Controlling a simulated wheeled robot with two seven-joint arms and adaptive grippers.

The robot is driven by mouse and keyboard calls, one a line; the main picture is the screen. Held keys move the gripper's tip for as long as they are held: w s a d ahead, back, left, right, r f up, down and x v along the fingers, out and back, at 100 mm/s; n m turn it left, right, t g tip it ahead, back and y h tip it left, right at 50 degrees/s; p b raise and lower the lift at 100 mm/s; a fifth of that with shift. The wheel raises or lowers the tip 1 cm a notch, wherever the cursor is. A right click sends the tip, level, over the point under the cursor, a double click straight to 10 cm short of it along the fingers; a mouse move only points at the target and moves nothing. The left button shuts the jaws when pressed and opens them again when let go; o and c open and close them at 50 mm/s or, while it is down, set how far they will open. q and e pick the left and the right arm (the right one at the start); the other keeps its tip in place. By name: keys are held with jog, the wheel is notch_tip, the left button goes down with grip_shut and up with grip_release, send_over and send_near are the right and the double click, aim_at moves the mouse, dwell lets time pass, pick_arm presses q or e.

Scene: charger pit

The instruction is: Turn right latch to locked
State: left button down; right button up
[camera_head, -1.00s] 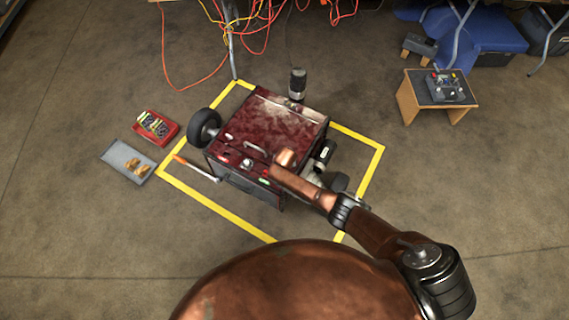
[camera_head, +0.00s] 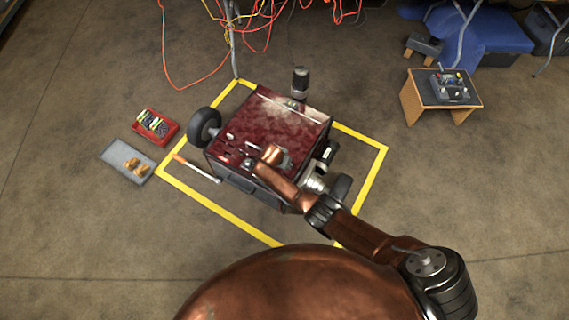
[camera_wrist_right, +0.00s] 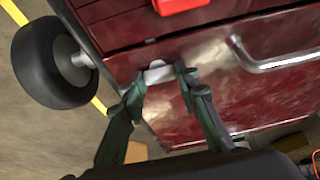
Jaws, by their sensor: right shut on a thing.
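A worn dark-red box with wheels (camera_head: 290,122) stands inside a yellow floor outline. Its red panel (camera_wrist_right: 220,88) fills much of the right wrist view. A small light-grey latch piece (camera_wrist_right: 157,74) lies on this panel between the dark fingertips of my right gripper (camera_wrist_right: 160,75), which is shut on it. I cannot tell whether its angle means locked. In the head view my right arm covers the near side of the box and hides the fingertips and the latch. My left gripper is not in view.
A curved metal handle (camera_wrist_right: 275,62) sits right of the fingers. A black wheel (camera_wrist_right: 52,62) is at the left, a bright red part (camera_wrist_right: 180,4) above. A red case (camera_head: 155,126), grey tray (camera_head: 128,161) and orange-handled tool (camera_head: 197,168) lie left of the box.

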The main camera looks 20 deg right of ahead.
jog(key=shift+d, duration=0.15)
jog(key=o, duration=0.9)
jog(key=shift+o, duration=1.2)
jog(key=shift+r, duration=0.1)
jog(key=shift+s+a+r, duration=0.15)
jog(key=shift+a+r, duration=0.25)
jog(key=shift+r, duration=0.15)
jog(key=v, duration=1)
jog(key=shift+r, duration=0.3)
jog(key=shift+s, duration=0.1)
